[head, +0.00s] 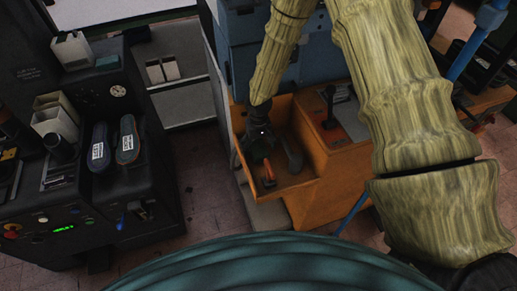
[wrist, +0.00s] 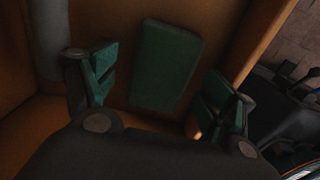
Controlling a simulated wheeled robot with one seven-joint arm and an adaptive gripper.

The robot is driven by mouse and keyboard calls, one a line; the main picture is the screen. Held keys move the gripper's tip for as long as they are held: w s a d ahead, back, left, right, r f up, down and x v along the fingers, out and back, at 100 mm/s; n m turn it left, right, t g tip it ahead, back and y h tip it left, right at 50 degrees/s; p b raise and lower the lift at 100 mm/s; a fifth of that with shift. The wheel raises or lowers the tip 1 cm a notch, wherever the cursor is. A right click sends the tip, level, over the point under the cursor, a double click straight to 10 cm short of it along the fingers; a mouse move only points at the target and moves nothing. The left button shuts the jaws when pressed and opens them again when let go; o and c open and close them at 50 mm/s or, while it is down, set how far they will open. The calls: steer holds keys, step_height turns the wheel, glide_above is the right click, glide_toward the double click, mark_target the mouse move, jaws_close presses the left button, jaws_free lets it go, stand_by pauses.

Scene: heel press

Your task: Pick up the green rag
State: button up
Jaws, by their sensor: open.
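A green rag (wrist: 165,65), folded into a flat rectangle, lies in an orange-brown bin (wrist: 240,45) in the wrist view. My gripper (wrist: 162,88) is open above it, one finger on either side, and the rag shows between and just beyond the fingertips. I cannot tell whether the fingers touch it. In the head view my gripper (head: 258,150) reaches down into the orange bin (head: 299,186), and the rag is mostly hidden under it.
A grey rounded object (head: 293,155) and an orange-handled tool (head: 268,173) lie in the bin close to my gripper. The bin walls surround it. A dark machine (head: 165,190) with two shoe soles (head: 127,142) stands left, and a blue cabinet (head: 250,55) behind.

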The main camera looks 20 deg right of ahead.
mark_target(259, 148)
steer(key=c, duration=1)
steer(key=shift+r+b, duration=1.05)
steer(key=shift+r, duration=3.9)
